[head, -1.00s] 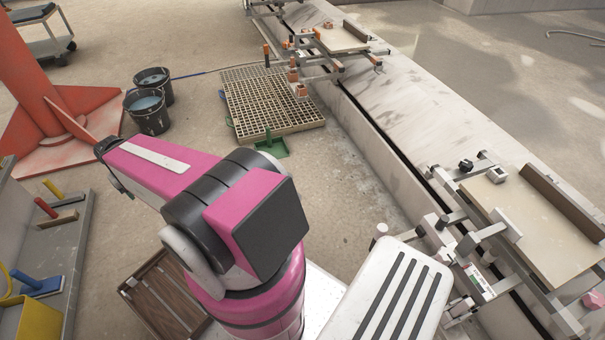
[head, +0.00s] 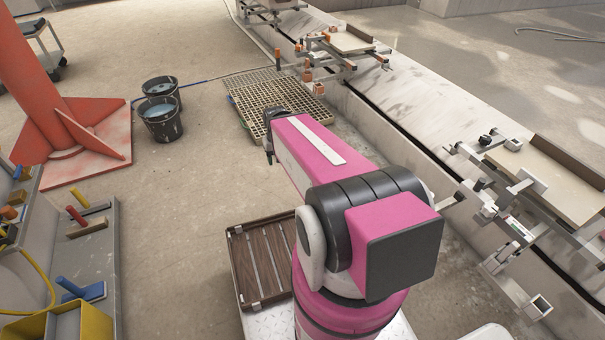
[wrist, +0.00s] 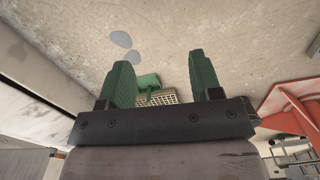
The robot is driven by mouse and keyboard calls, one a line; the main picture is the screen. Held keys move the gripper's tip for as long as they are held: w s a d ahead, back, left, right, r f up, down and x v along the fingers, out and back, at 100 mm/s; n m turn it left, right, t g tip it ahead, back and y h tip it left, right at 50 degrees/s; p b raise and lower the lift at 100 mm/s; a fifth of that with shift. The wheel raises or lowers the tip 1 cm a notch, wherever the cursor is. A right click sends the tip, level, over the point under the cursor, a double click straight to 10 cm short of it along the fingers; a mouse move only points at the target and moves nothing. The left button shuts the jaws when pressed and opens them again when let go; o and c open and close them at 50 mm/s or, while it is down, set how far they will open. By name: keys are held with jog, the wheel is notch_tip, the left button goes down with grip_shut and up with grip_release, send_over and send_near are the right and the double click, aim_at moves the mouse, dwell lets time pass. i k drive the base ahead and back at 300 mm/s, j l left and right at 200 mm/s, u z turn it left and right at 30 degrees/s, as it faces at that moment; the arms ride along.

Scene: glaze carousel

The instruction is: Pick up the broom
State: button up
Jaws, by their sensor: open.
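My gripper (wrist: 159,60) is open in the wrist view, its two green ribbed fingers apart with nothing held between them. Beyond the fingers, a green tool (wrist: 148,81) with a flat head and a thin stem shows small, beside the floor grating (wrist: 160,97). It may be the broom, but I cannot tell for sure. It looks well apart from the fingers. In the head view my pink arm reaches toward the grating (head: 300,98) and hides the spot where the green tool was seen; my gripper is mostly hidden behind the arm.
Two black buckets (head: 160,118) of liquid stand left of the grating. An orange column (head: 45,80) with a wide foot is at the left, above a shelf unit (head: 100,245) with handled tools. A conveyor bench (head: 420,115) runs along the right.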

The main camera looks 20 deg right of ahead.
aim_at(84, 228)
jog(key=u, duration=1.65)
jog(key=i+l, duration=0.2)
jog(key=i, duration=0.25)
jog(key=i+l, duration=0.2)
jog(key=i, duration=0.2)
jog(key=i+l, duration=0.2)
jog(key=i, duration=0.25)
jog(key=i+l, duration=0.2)
jog(key=i, duration=0.2)
jog(key=u, duration=0.05)
